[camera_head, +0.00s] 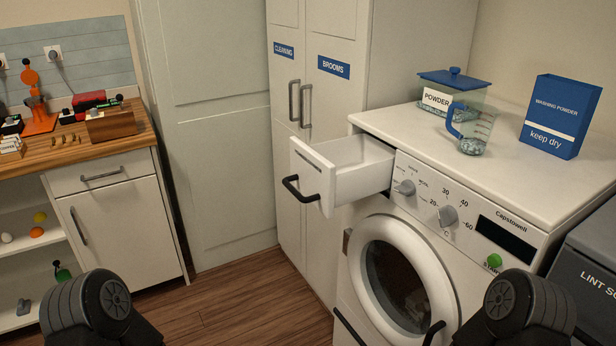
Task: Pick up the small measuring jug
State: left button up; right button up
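The small measuring jug (480,129) stands upright on top of the white washing machine (403,121). It is clear, with a blue handle on its left side and some grainy contents at the bottom. It stands in front of the blue-lidded powder box, apart from the washing powder carton. Only dark, rounded parts of my two arms show at the bottom left and bottom right. Neither gripper is in view, and nothing hides the jug.
The powder box (437,98) and blue washing powder carton (560,117) stand near the jug. The detergent drawer (325,190) sticks out from the machine's front. A dark lint bin (590,262) is at the right. A wooden-topped counter (85,150) is at the left. The machine's front top is clear.

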aim_at(479, 119)
jog(key=i+j+z, duration=0.2)
jog(key=j, duration=0.4)
jog(key=i+j+z, duration=0.2)
jog(key=j, duration=0.45)
jog(key=i+j+z, duration=0.15)
jog(key=j, duration=0.5)
jog(key=j+z, duration=0.2)
jog(key=j, duration=0.5)
